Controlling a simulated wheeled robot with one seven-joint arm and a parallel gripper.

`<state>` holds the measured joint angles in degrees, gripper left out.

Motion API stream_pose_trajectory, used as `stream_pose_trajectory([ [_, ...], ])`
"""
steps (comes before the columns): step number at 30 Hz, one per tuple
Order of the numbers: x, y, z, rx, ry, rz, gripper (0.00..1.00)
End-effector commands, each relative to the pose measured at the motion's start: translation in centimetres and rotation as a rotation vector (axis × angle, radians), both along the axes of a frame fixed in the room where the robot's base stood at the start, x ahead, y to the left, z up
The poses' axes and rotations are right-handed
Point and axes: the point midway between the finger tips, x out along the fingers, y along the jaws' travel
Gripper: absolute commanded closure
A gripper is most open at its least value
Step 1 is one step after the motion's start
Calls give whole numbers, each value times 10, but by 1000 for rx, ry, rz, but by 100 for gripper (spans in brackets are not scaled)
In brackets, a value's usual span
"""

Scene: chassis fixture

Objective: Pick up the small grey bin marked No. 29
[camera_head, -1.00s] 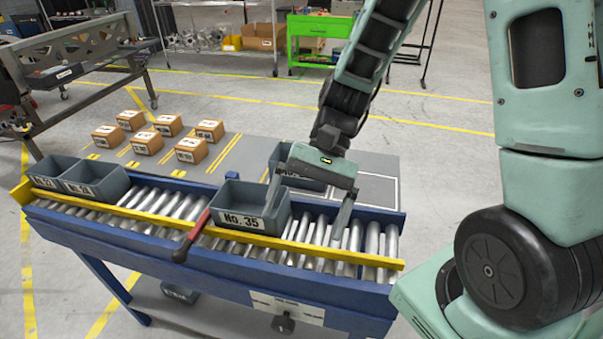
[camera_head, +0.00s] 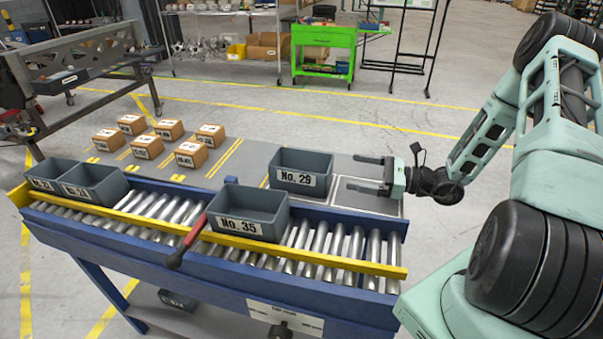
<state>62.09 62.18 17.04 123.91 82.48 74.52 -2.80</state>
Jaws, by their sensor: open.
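The small grey bin marked No. 29 (camera_head: 301,179) stands upright on the grey surface behind the roller conveyor. Its label faces the camera and its top is open. My gripper (camera_head: 361,172) is open and empty, just to the right of the bin. Its two fingers point left toward the bin's right side, one farther back and one nearer. A gap seems to remain between the fingertips and the bin.
A grey bin marked No. 35 (camera_head: 248,213) stands on the rollers in front. Two more grey bins (camera_head: 75,182) stand at the conveyor's left end. Several cardboard boxes (camera_head: 147,147) sit behind. A red-handled lever (camera_head: 187,240) crosses the yellow rail (camera_head: 330,262).

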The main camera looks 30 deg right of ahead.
Motion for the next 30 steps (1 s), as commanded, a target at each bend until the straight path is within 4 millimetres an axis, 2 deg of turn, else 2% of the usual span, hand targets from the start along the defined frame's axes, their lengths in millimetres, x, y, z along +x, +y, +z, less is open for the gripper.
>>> stream_pose_trajectory([
  [3, 18, 20, 3, 1, 1, 6, 0],
  [9, 44, 46, 3, -1, 1, 6, 0],
  [17, 59, 60, 2, -1, 1, 4, 0],
  [25, 85, 87, 6, -1, 0, 6, 0],
  [30, 93, 94, 4, -2, 1, 3, 0],
])
